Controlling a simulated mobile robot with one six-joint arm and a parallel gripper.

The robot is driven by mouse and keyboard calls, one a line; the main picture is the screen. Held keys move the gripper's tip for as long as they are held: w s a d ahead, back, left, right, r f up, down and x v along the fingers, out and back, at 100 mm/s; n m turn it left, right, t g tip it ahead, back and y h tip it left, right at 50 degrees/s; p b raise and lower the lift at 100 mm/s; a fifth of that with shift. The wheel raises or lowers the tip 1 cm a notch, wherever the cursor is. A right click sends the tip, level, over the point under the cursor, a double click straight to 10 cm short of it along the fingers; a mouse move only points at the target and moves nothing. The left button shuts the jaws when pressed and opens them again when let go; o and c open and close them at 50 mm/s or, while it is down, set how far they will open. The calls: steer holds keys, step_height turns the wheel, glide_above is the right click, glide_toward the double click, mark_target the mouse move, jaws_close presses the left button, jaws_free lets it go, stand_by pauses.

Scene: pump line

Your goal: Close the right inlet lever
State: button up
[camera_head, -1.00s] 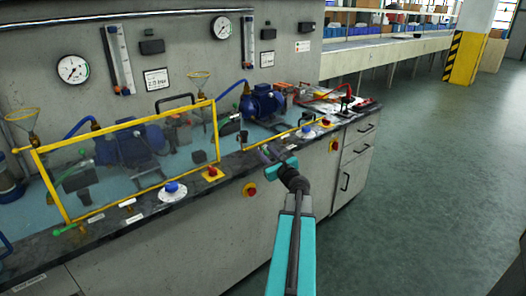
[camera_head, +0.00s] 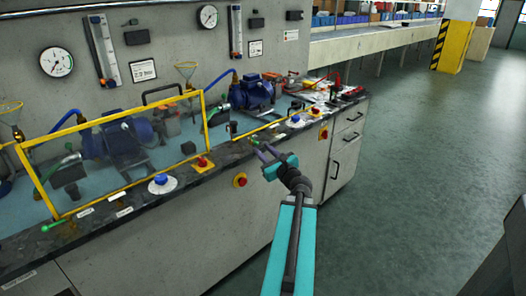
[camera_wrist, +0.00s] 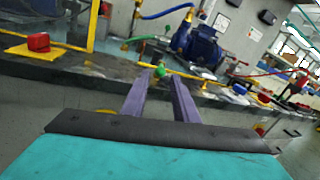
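The right inlet lever shows a green knob (camera_wrist: 160,71) at the front edge of the bench in the wrist view, just beyond and between my fingertips. In the head view it is small and mostly lost behind the fingertips. My gripper (camera_head: 262,149) reaches the bench edge in front of the right pump (camera_head: 252,91). In the wrist view its two purple fingers (camera_wrist: 160,88) stand apart with a gap, and no grip on the knob shows. I cannot tell the lever's exact angle or whether a finger touches it.
A yellow-framed clear guard (camera_head: 205,125) stands before the left pump. A similar green lever (camera_head: 55,225) is at the left front edge. Red-on-yellow knobs (camera_head: 201,163) and a blue dial (camera_head: 160,181) line the bench edge. The floor at right is clear.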

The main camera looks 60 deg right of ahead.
jaws_close()
steer(key=s+d+r+n+y+b, duration=0.1)
steer(key=s+d+r+n, duration=0.1)
steer(key=n, duration=1)
steer(key=s+d+r+n+y, duration=0.1)
steer(key=s+n, duration=0.4)
steer(key=n, duration=0.7)
step_height(320, 180, up, 2)
steer(key=shift+d+y+b, duration=0.4)
steer(key=shift+d, duration=0.25)
